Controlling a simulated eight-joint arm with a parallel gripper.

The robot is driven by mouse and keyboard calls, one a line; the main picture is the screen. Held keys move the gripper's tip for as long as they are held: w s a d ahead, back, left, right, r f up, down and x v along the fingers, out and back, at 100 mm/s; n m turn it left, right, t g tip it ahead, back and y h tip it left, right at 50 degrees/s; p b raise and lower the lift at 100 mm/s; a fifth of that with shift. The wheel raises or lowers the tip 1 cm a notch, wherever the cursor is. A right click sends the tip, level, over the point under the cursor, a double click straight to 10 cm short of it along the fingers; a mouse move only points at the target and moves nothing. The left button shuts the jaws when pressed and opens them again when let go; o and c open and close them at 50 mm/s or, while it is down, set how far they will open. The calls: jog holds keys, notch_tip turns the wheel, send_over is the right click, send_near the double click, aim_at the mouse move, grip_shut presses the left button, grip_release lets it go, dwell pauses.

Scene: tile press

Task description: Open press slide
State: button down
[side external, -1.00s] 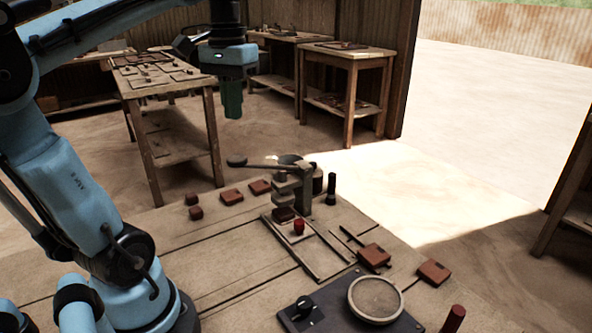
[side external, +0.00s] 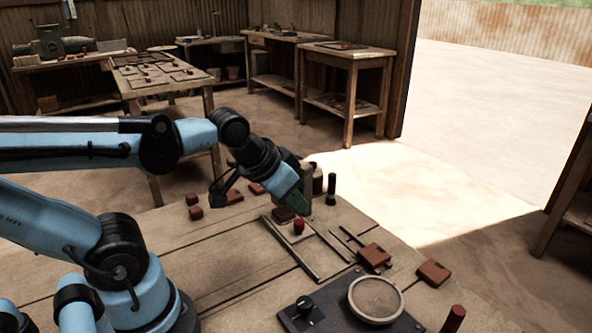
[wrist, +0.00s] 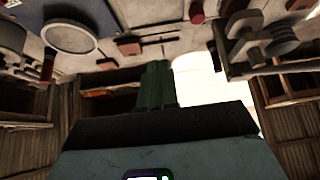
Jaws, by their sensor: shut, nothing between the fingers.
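My gripper (side external: 299,205) has green fingers, shut and empty, pointing down and to the right close to the press (side external: 307,177). The arm hides much of the press, including its lever. A red knob (side external: 299,227) stands on the slide area in front of the press, just below my fingertips. I cannot tell whether the fingers touch it. A dark red block (side external: 283,214) sits behind the knob, between the rails (side external: 309,262). In the wrist view, the fingers (wrist: 156,68) are together, the red knob (wrist: 196,12) is at the top, and the press (wrist: 262,40) is at the right.
Bare tabletop (side external: 225,260) lies left of the rails.

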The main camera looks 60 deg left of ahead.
jog(key=shift+s+d+f, duration=0.1)
jog(key=shift+d+f, duration=0.3)
jog(key=shift+d, duration=0.05)
jog(key=c, duration=1.8)
grip_release()
jog(key=shift+c, duration=0.2)
